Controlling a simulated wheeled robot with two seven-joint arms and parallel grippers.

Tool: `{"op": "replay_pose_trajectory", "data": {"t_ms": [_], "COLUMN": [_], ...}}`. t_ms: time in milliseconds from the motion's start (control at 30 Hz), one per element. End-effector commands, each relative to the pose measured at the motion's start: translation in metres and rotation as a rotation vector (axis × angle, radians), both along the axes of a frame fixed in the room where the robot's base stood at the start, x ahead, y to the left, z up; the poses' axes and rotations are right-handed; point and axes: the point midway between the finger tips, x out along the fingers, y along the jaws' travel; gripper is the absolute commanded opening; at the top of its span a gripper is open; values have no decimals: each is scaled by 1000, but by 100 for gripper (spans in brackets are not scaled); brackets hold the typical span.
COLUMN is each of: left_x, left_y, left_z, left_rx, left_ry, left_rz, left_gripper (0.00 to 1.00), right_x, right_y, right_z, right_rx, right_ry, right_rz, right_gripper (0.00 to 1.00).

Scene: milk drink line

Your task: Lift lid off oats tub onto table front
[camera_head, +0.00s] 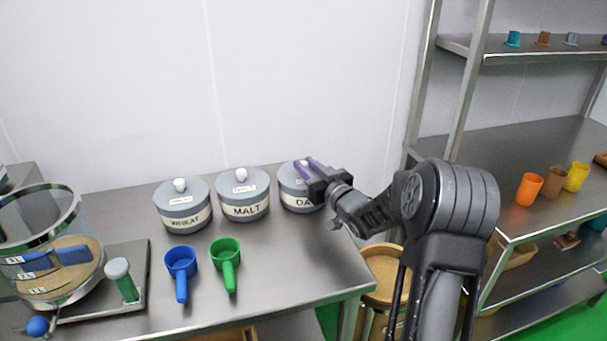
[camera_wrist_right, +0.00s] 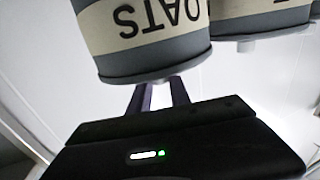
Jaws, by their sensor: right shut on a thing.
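The oats tub (camera_head: 297,202) is a grey round tub with a cream label, at the right end of a row of three on the steel table (camera_head: 270,270). My right gripper (camera_head: 306,166) reaches over its top from the right, with purple fingers shut at the lid's knob; the fingers hide the knob and part of the lid. The lid looks seated on the tub. In the right wrist view the oats tub (camera_wrist_right: 150,58) appears upside down close beyond the fingers (camera_wrist_right: 160,95). My left gripper is not in view.
The malt tub (camera_head: 246,211) and wheat tub (camera_head: 184,222) stand to the left. A blue scoop (camera_head: 181,262) and green scoop (camera_head: 225,252) lie in front. A large clear vessel (camera_head: 45,235) stands far left. The table's front right is bare.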

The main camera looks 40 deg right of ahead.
Motion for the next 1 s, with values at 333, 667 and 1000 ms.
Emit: {"op": "replay_pose_trajectory", "data": {"t_ms": [333,667,1000], "left_x": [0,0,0], "left_y": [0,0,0], "left_z": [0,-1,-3], "left_rx": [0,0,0], "left_ry": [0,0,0], "left_rz": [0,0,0], "left_gripper": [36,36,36], "right_x": [0,0,0], "right_y": [0,0,0], "right_z": [0,14,76], "right_rx": [0,0,-2], "right_ry": [-1,-4,-4], "right_rz": [0,0,-1], "right_gripper": [0,0,0]}}
